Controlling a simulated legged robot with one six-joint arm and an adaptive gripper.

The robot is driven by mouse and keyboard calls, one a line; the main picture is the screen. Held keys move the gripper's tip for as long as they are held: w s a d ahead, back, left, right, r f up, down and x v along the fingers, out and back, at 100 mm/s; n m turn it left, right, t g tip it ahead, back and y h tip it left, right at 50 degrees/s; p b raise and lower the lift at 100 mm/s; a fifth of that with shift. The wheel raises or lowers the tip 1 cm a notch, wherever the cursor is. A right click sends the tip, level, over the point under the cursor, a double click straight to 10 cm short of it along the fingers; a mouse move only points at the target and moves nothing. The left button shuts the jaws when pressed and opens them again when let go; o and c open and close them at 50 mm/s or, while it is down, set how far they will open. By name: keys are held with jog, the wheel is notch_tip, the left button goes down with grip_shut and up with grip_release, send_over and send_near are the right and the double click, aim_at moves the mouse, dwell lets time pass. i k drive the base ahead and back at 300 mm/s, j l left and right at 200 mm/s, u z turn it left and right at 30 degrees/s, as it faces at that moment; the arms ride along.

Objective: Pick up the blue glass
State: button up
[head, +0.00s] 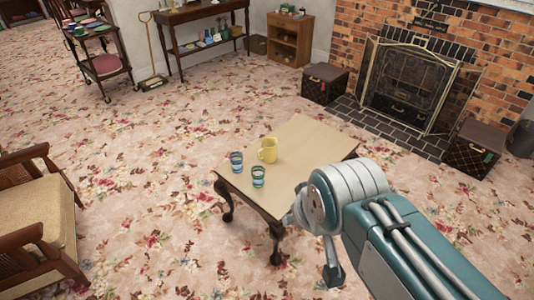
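Two small striped glasses stand upright near the left end of a light wooden table (302,150). The left one, the blue glass (236,162), looks bluer and sits close to the table's left edge. The other glass (258,177) looks more teal and stands nearer to me, apart from the first. A yellow mug (267,150) stands just to the right of and behind the blue glass. My gripper (312,250) is at the table's near right side, right of both glasses and apart from them. My own wrist hides most of it, so its opening is unclear.
A wooden armchair (40,215) stands at the left. A brick fireplace with a screen (410,85) and two dark boxes (324,83) (474,147) are beyond the table. A cart (98,62) and a console table (200,14) stand at the back. The floral carpet left of the table is clear.

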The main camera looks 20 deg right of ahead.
aim_at(236, 158)
jog(key=z, duration=0.25)
jog(key=i+j+z, duration=0.15)
jog(key=j+z, duration=0.15)
jog(key=z, duration=0.15)
jog(key=i+j+z, duration=0.15)
jog(key=j+z, duration=0.55)
jog(key=z, duration=0.2)
jog(key=j+z, duration=0.2)
jog(key=j, duration=0.95)
jog(key=j+z, duration=0.2)
jog(key=j, duration=1.35)
jog(key=k+j, duration=0.15)
jog(key=j, duration=0.35)
